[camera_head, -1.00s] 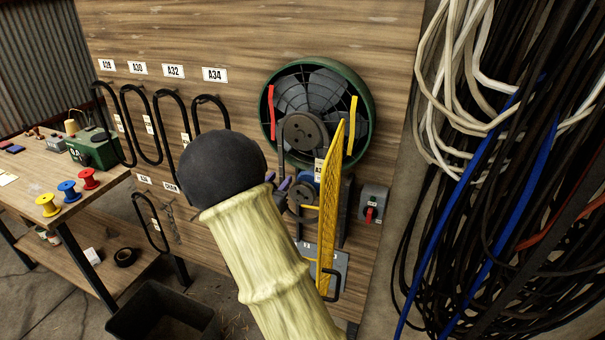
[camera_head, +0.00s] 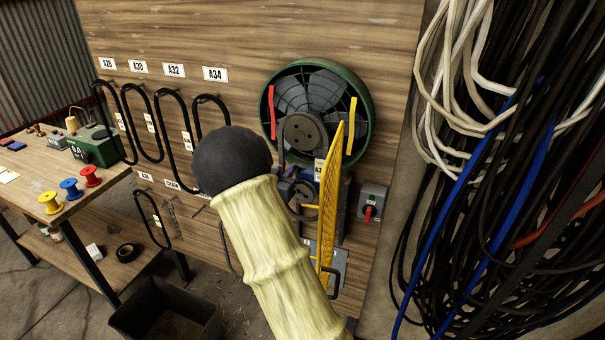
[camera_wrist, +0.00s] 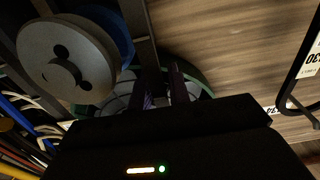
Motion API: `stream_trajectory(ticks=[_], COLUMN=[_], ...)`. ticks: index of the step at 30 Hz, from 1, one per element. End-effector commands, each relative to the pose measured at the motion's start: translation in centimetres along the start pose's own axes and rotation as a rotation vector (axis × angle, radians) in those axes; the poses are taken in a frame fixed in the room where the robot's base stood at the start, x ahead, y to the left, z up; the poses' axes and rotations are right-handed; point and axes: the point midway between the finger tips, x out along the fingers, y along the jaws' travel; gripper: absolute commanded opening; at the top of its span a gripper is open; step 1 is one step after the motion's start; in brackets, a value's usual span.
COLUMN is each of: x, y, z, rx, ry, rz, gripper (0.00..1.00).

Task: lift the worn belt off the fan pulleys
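The fan pulley (camera_head: 302,131) is a dark disc in front of the green-rimmed fan (camera_head: 370,120). A smaller lower pulley (camera_head: 301,194) sits below it, partly behind the yellow guard; a grey pulley disc (camera_wrist: 88,50) also shows in the wrist view. The black worn belt (camera_head: 282,150) runs down from the fan pulley's left side; its lower part is hard to make out. My gripper (camera_wrist: 163,86) has two dark purplish fingers apart, pointing towards the fan. In the head view it is mostly hidden by my arm, just left of the lower pulley. I cannot see the belt between the fingers.
The yellow mesh guard (camera_head: 331,205) stands out right of the pulleys. A red-handled switch (camera_head: 371,205) is to its right. Spare belts (camera_head: 155,120) hang at left on the wooden board (camera_head: 250,30). Cables (camera_head: 500,200) hang at far right. A bench (camera_head: 35,185) holds spools.

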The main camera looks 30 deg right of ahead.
Motion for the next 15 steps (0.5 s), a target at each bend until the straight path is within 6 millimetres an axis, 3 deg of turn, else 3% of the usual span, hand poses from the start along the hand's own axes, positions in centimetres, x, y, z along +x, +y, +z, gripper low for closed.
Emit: stream_trajectory(ticks=[3,15], x=[0.00,0.01], y=[0.00,-0.01], z=[-0.01,-0.32], rx=[0.000,0.001], ry=[0.000,0.001], rz=[0.000,0.000], gripper=[0.00,0.00])
